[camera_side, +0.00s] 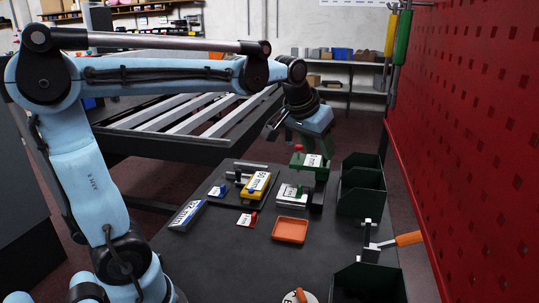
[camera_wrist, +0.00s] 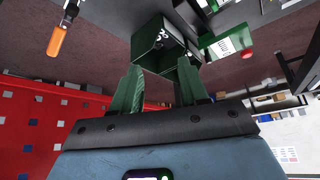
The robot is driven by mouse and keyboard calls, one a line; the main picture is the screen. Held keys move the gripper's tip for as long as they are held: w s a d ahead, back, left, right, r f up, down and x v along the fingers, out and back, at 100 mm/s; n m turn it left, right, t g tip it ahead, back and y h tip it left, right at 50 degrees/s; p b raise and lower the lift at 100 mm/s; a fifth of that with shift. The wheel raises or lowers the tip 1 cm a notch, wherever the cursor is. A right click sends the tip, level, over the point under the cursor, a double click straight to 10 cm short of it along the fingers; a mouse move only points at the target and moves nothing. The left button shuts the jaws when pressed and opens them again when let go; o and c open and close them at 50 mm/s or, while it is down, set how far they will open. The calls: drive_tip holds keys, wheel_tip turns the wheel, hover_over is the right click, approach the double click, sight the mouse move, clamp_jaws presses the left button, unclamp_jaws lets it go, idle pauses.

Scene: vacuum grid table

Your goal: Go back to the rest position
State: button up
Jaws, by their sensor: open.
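My gripper (camera_side: 274,130) hangs from the end of my arm in the side view, in the air above the far part of the dark work table (camera_side: 210,248). It looks tilted, not pointing straight down. In the wrist view its two green fingers (camera_wrist: 158,66) stand apart with nothing held between them. A green bin (camera_wrist: 150,45) shows beyond and between the fingertips, apart from them.
A red pegboard (camera_side: 470,110) walls the right; a slatted frame (camera_side: 180,120) stands behind.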

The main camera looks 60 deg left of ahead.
drive_tip(key=s+d+f+m, duration=0.1)
drive_tip(key=s+d+f, duration=0.2)
drive_tip(key=s, duration=0.3)
drive_tip(key=s+d+f+m+t+h, duration=0.1)
drive_tip(key=s+d+f, duration=0.2)
drive_tip(key=s+f, duration=0.2)
drive_tip(key=shift+s+d, duration=0.2)
drive_tip(key=shift+s, duration=0.4)
drive_tip(key=shift+o, duration=0.6)
drive_tip(key=shift+s+d+f+m, duration=0.1)
drive_tip(key=shift+s+f+m, duration=0.15)
drive_tip(key=shift+f+m, duration=0.1)
drive_tip(key=shift+o, duration=1.3)
drive_tip(key=shift+f, duration=0.1)
drive_tip(key=shift+o, duration=1.1)
drive_tip(key=shift+w+a, duration=0.25)
drive_tip(key=o, duration=0.5)
drive_tip(key=shift+t+h, duration=0.3)
drive_tip(key=shift+h, duration=0.5)
drive_tip(key=w+a, duration=0.5)
drive_tip(key=shift+a, duration=0.15)
drive_tip(key=shift+c, duration=0.2)
drive_tip(key=t, duration=0.6)
approach(293, 162)
drive_tip(key=shift+m+y, duration=0.25)
drive_tip(key=shift+y, duration=0.05)
drive_tip(key=x, duration=0.4)
drive_tip(key=shift+w+d+f, duration=0.2)
drive_tip(key=shift+d, duration=0.1)
